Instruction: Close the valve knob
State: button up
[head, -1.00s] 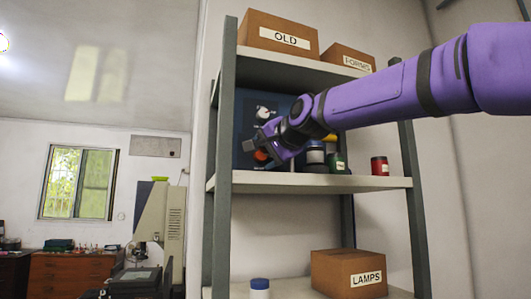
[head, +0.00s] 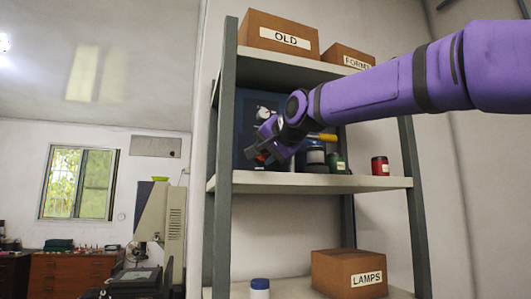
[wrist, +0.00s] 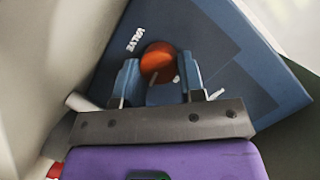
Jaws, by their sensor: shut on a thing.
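The valve knob (wrist: 158,62) is round and orange-red on a dark blue panel (wrist: 236,72), beside a white "VALVE" label (wrist: 135,39). My gripper (wrist: 159,80) has one finger on each side of the knob and is shut on it. In the head view the panel (head: 245,108) stands upright on the shelf unit's middle shelf. My gripper (head: 263,150) is at its front and hides most of the knob. Only a bit of orange shows there. The panel looks tilted in the wrist view.
Several jars and cans, including a green one (head: 337,162) and a red one (head: 380,166), stand right of the panel on the middle shelf (head: 310,184). A grey post (head: 222,160) is close left of my gripper. Boxes (head: 278,35) sit above.

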jog(key=n+h, duration=0.2)
jog(key=n, duration=0.1)
jog(key=shift+a, duration=0.15)
jog(key=n+h, duration=0.1)
jog(key=n, duration=0.2)
jog(key=shift+a+t, duration=0.1)
jog(key=shift+t, duration=0.2)
jog(key=shift+s+a+n+h, duration=0.1)
jog(key=shift+a+n+h, duration=0.05)
jog(key=shift+n+h, duration=0.9)
jog(key=shift+a+n+t+h, duration=0.15)
jog(key=shift+n+t+h, duration=0.45)
jog(key=shift+n, duration=0.95)
jog(key=shift+f, duration=0.1)
jog(key=o, duration=0.9)
jog(key=shift+s, duration=0.15)
